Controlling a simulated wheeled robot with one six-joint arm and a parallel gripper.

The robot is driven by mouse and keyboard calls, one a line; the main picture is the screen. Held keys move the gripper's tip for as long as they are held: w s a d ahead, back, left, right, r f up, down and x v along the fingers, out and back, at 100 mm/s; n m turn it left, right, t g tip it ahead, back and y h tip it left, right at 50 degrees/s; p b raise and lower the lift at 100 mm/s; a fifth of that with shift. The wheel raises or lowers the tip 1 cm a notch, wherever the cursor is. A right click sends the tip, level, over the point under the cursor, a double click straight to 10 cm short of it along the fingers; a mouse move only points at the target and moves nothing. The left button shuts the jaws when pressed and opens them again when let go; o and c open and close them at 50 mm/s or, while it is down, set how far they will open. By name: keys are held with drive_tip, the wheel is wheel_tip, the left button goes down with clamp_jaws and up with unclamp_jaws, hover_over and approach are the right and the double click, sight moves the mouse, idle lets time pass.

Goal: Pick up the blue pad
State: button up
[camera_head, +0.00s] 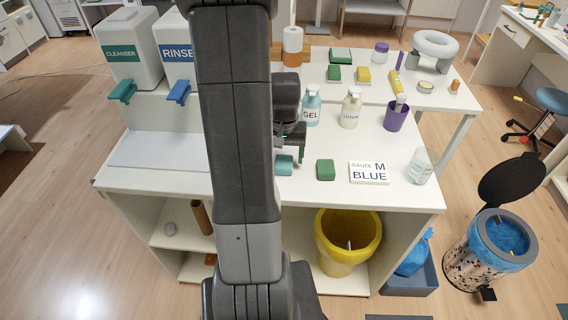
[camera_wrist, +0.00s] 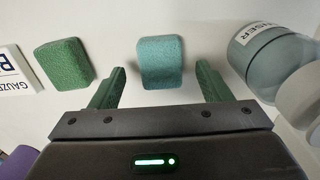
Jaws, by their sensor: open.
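The blue pad, a small teal rounded block (camera_head: 284,165), lies on the white counter just right of my arm in the head view. It also shows in the wrist view (camera_wrist: 161,58), centred ahead of my gripper. My gripper (camera_wrist: 160,70) is open and empty, with one green finger toward each side of the pad. In the head view my gripper (camera_head: 290,145) is partly hidden by my arm and sits close to the pad. I cannot tell how high the fingers are above the counter. A card (camera_head: 369,173) reads "GAUZE M BLUE".
A green pad (camera_head: 325,170) lies beside the blue one; it is left in the wrist view (camera_wrist: 63,64). A labelled bottle (camera_wrist: 270,58) stands close on the right there. Gel (camera_head: 311,106) and lotion (camera_head: 350,109) bottles and a purple cup (camera_head: 396,116) stand farther back.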

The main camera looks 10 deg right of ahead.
sight(284, 161)
drive_tip(key=shift+f, duration=1.25)
drive_tip(key=shift+c, duration=0.4)
drive_tip(key=c, duration=1)
drive_tip(key=shift+r, duration=0.1)
drive_tip(key=shift+c, duration=0.2)
wheel_tip(284, 161, up, 10)
